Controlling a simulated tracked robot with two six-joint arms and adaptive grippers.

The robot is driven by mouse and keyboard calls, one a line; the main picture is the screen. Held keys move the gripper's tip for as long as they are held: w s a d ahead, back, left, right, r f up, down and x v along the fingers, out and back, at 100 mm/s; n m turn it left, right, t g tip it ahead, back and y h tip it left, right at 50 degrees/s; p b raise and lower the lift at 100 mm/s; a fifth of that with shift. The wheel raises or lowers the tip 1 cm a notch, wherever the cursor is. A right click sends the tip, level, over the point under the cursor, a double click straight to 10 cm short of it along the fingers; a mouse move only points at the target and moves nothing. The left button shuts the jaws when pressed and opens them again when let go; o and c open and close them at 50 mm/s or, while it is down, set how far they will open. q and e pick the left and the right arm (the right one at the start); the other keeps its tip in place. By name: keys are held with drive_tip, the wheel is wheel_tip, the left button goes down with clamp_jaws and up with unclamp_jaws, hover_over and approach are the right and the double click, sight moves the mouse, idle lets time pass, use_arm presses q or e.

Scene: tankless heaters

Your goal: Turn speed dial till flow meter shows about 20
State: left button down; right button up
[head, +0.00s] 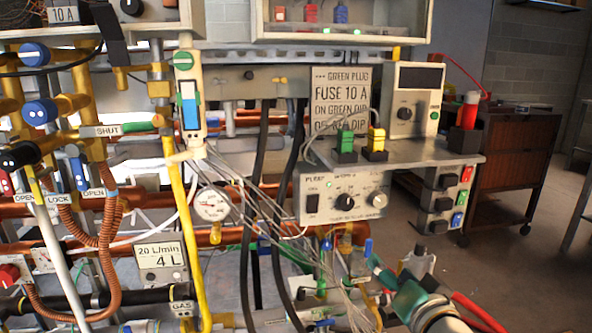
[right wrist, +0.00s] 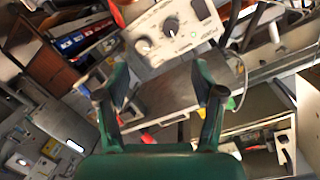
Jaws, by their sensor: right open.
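The pump panel (head: 318,207) is a pale box with a rocker switch, a black dial (head: 345,201) with numbers around it, and a plain silver-grey knob (head: 377,199). Its lettering is too small to tell surely which is the speed dial. A plate (head: 160,262) reads "20 L/min" and "4 L". A round white gauge (head: 211,204) has a red needle; its numbers are unreadable. My right gripper (head: 402,267) is open and empty, below and right of the panel. In the right wrist view its fingers (right wrist: 165,88) are apart, with the panel (right wrist: 185,48) upside down beyond them.
A metal shelf (head: 440,153) above the panel holds green and yellow plugs and a red-topped black holder. Loose grey wires (head: 275,190) cross beside the panel's left side. Valves and pipes crowd the space below it. A yellow pipe (head: 183,210) stands farther left.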

wheel_tip(320, 180, down, 10)
drive_tip(key=s+f+g+p, duration=0.1)
drive_tip(key=s+g+p, duration=0.4)
drive_tip(key=p, duration=1.2)
drive_tip(key=s+a+f+n+g+p, duration=0.1)
drive_tip(key=s+f+g+p, duration=0.2)
drive_tip(key=s, duration=0.3)
drive_tip(key=s+a+f+g+y+p, duration=0.1)
drive_tip(key=s+a+f+g+p, duration=0.1)
drive_tip(key=s, duration=0.5)
drive_tip(key=s+a+f+n+g+p, duration=0.1)
drive_tip(key=s+f+g+p, duration=0.3)
drive_tip(key=s+g+p, duration=0.1)
drive_tip(key=shift+s+a+n, duration=0.3)
drive_tip(key=shift+s, duration=0.55)
drive_tip(key=shift+w, duration=0.1)
